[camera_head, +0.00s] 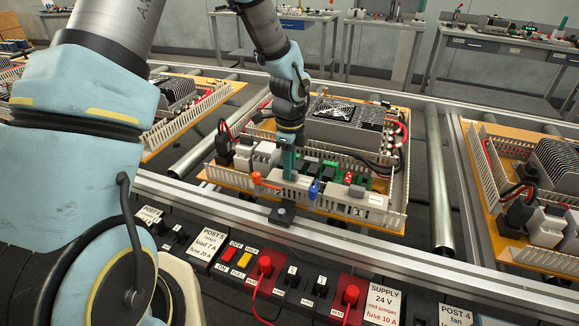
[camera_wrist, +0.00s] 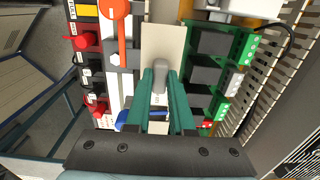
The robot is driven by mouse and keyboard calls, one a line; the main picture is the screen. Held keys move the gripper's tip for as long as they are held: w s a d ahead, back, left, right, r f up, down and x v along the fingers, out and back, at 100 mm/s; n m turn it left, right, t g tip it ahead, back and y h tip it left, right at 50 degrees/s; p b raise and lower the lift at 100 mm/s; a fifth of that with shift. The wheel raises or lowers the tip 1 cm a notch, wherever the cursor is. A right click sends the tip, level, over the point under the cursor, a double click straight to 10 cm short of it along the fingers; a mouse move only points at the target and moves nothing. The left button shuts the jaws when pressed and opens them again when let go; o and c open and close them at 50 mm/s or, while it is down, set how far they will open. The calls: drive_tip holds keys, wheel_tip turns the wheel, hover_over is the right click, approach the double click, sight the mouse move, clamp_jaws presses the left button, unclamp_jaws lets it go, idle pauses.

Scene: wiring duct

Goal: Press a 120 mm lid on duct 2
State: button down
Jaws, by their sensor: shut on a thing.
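My gripper (camera_wrist: 160,75) is shut on the grey grip of a flat beige lid (camera_wrist: 163,40), which lies lengthwise beyond the fingertips in the wrist view. In the head view my gripper (camera_head: 289,172) points down over the front duct row of the middle panel. The duct wall (camera_head: 385,213) there is slotted and cream. A "2" label shows near the gripper and a "1" label (camera_head: 358,211) farther right. The lid is above or on the duct near the "2"; I cannot tell whether it is seated. My fingers partly hide it.
An orange-handled part (camera_head: 268,181) and a blue-handled part (camera_head: 314,190) flank the gripper closely. Green terminal blocks (camera_wrist: 235,50) stand beside the lid. A black-and-red switch row (camera_head: 264,268) with labels runs along the front. Other panels stand left and right (camera_head: 530,200).

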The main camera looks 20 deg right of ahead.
drive_tip(key=c, duration=0.7)
unclamp_jaws()
drive_tip(key=shift+f, duration=0.15)
wheel_tip(320, 180, up, 11)
drive_tip(key=b, duration=0.1)
drive_tip(key=shift+f, duration=0.1)
drive_tip(key=s+a+n, duration=0.2)
drive_tip(key=a+n, duration=1)
drive_tip(key=a, duration=0.3)
drive_tip(key=s+a+r+n+t, duration=0.1)
drive_tip(key=s+a+n, duration=0.1)
drive_tip(key=a+n, duration=1.1)
drive_tip(key=shift+a+r+n+t, duration=0.15)
drive_tip(key=shift+a+n+t, duration=0.15)
drive_tip(key=shift+a, duration=0.75)
